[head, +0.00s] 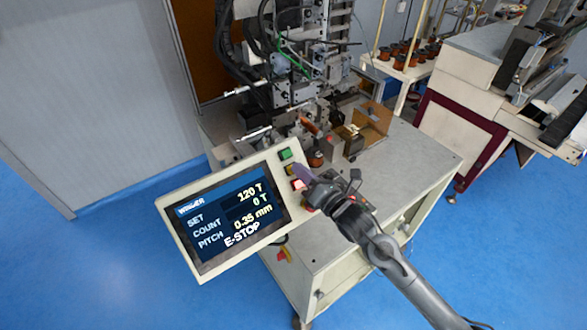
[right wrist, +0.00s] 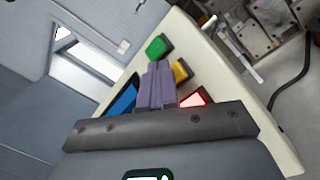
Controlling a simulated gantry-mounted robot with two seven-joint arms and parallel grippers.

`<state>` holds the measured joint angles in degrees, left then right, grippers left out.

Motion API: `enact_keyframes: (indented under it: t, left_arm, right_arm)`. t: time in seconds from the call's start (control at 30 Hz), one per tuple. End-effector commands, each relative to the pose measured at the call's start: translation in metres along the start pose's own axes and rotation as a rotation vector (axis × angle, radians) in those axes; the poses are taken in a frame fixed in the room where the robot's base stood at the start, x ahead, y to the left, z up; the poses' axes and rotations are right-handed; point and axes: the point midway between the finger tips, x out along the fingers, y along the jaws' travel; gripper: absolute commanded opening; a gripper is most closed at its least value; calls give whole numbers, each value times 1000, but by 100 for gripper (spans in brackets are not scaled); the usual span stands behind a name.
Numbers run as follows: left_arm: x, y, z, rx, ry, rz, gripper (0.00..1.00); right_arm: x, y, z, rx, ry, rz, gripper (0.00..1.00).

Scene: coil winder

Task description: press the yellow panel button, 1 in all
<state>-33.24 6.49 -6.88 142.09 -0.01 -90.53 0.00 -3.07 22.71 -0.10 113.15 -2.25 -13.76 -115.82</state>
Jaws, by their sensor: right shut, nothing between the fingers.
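The yellow button (right wrist: 181,71) sits on the cream control panel (head: 179,247) between a green button (right wrist: 159,47) and a lit red-white button (right wrist: 193,99). In the head view the yellow button (head: 290,169) is partly hidden by my right gripper (head: 298,171). My right gripper is shut and empty, its purple fingers in front of the panel's button column. In the right wrist view the fingertips (right wrist: 159,66) appear just left of the yellow button and below the green one. I cannot tell if they touch the panel. My left gripper is out of view.
The panel's screen (head: 232,222) reads "E-STOP", with set 120 T and count 0 T. The coil winder (head: 300,75) stands behind the panel on a grey cabinet (head: 400,165). Another machine (head: 480,75) stands at the right. Blue floor is open at the lower left.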

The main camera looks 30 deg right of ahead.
Motion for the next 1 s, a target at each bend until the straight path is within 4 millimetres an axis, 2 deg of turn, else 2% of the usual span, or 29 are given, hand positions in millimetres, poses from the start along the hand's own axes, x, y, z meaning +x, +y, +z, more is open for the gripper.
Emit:
enact_keyframes:
  t: [1.0]
  left_arm:
    - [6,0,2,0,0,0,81]
  right_arm:
    - [6,-4,-4,0,1,0,0]
